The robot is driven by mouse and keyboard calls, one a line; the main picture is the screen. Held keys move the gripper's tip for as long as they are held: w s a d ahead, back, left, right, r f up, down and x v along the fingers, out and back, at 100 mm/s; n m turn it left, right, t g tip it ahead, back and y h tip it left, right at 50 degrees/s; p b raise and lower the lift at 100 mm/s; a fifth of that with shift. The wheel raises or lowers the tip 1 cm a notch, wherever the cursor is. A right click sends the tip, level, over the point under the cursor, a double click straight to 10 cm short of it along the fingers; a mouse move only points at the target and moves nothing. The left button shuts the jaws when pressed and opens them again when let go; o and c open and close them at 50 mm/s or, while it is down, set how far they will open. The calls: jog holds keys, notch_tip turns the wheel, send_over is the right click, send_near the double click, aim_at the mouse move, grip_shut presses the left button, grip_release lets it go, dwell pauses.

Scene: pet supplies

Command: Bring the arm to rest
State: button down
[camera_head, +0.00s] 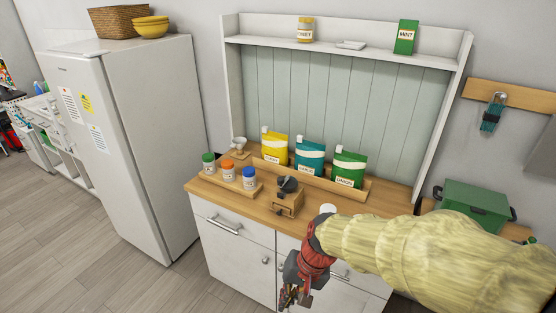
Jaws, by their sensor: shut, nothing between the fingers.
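My gripper (290,296) hangs low in front of the cabinet, at the bottom middle of the head view. It is dark with red parts, points down and is shut with nothing in it. My arm (430,250), in a yellowish sleeve, reaches in from the right edge. The gripper appears apart from the wooden counter (228,197) and its items. The arm hides part of the counter's right side and the cabinet front.
A green box (475,204) stands at right. A fridge (150,130) stands left. The floor (60,240) at left is clear.

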jog(key=s+d+r+t+h, duration=0.1)
jog(key=s+d+r+t, duration=0.1)
jog(key=s+d+r, duration=0.3)
jog(key=s+d+r+n+t+h+b, duration=0.1)
jog(key=s+d+r+t+h, duration=0.1)
jog(key=s+d+r, duration=0.3)
jog(key=d+r+t, duration=0.1)
jog(key=d+r, duration=0.3)
jog(key=d, duration=0.2)
jog(key=shift+d+n, duration=0.3)
jog(key=shift+d, duration=0.1)
jog(key=shift+r, duration=0.1)
